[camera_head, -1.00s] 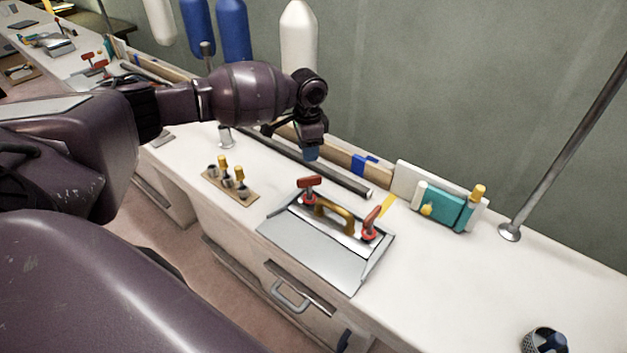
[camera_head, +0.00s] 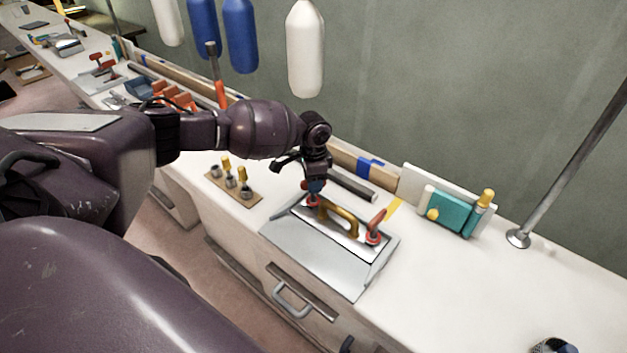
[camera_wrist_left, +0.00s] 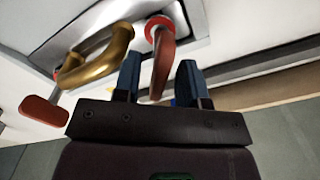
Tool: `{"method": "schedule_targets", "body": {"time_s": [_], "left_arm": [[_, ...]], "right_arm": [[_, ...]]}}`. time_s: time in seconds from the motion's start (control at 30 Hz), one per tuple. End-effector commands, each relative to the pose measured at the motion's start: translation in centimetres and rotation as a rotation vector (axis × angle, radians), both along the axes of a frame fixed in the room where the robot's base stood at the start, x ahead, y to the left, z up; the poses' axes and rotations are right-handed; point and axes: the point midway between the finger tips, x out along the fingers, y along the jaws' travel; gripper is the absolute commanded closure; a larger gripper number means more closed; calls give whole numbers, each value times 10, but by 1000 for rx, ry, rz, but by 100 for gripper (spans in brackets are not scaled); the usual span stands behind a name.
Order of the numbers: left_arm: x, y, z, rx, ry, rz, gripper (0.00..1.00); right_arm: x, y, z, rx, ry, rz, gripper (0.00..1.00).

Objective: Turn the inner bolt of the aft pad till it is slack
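The pad is a grey metal plate (camera_head: 320,252) on the white bench, with a brass handle (camera_head: 340,217) between two red-handled bolts. My left gripper (camera_head: 314,188) is down at the left bolt (camera_head: 311,201) and hides most of its handle. In the left wrist view the blue fingers (camera_wrist_left: 158,83) are apart. This bolt's red handle (camera_wrist_left: 161,68) reaches into the gap between them, with space showing on both sides. The other bolt (camera_head: 376,226) stands free at the right, and its handle shows at the left in the wrist view (camera_wrist_left: 45,111). My right gripper is not in view.
A small board with yellow-topped pieces (camera_head: 233,186) lies left of the plate. A dark bar (camera_head: 352,186) lies behind it. A teal block (camera_head: 447,212) and a metal post (camera_head: 570,150) stand at the right. The bench front right is mostly clear.

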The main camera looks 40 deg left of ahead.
Motion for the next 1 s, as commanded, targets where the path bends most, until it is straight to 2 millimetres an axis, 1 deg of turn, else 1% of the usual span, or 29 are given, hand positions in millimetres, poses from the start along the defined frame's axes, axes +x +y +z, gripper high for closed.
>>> {"method": "schedule_targets", "body": {"time_s": [0.1,0.13,0.3,0.37,0.4,0.57,0.73,0.87,1.0], "left_arm": [[0,0,0,0,0,0,62],[0,0,0,0,0,0,63],[0,0,0,0,0,0,89],[0,0,0,0,0,0,98],[0,0,0,0,0,0,100],[0,0,1,0,0,4,100],[0,0,2,0,-1,39,100],[0,-1,4,-2,-2,103,100],[0,-1,5,-3,-2,200,100]], "right_arm": [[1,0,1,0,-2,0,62],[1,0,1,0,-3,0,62],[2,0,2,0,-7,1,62],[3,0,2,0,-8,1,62],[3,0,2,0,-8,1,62],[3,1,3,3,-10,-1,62],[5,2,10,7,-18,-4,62],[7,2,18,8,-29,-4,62],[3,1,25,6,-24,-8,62]]}}
